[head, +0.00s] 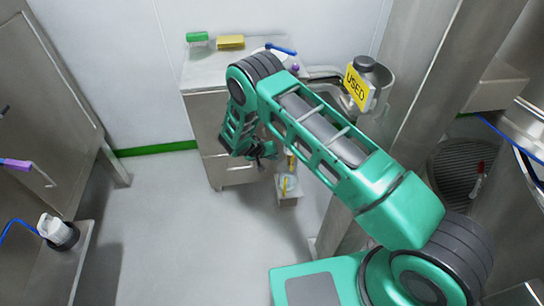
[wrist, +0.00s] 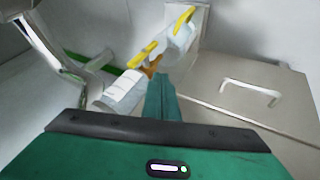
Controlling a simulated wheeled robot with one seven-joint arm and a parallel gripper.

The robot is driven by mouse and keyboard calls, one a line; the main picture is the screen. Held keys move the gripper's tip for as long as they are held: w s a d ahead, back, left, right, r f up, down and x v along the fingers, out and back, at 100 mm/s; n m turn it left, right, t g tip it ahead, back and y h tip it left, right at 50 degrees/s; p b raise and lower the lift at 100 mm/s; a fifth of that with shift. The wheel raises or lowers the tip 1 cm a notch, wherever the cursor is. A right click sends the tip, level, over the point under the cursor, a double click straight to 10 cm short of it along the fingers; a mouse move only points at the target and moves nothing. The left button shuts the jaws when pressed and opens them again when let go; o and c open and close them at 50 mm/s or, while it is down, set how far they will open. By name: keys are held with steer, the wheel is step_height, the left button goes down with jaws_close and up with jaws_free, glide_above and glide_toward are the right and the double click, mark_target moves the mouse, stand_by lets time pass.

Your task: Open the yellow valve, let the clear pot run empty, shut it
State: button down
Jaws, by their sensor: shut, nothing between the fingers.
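My gripper (head: 264,151) hangs at the front of the steel cabinet in the head view. In the wrist view its teal fingers (wrist: 160,97) are together and hold nothing. Just beyond their tips is a clear pot (wrist: 176,48) with two yellow pieces: a yellow handle (wrist: 184,18) at its far side and a yellow bar (wrist: 144,53) at its near left. I cannot tell which is the valve, or the pot's level. In the head view the pot (head: 287,185) shows small to the right of my gripper, partly hidden by my arm.
The steel cabinet (head: 201,118) has a green block (head: 197,38) and a yellow sponge (head: 230,42) on top. A white graduated cylinder (wrist: 121,94) is left of my fingers. Open floor (head: 165,220) lies left.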

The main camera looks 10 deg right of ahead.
mark_target(291, 161)
steer(key=w+d+f, duration=0.2)
steer(key=d+f, duration=0.2)
steer(key=d, duration=0.2)
steer(key=shift+d+f, duration=0.2)
steer(key=shift+f, duration=0.05)
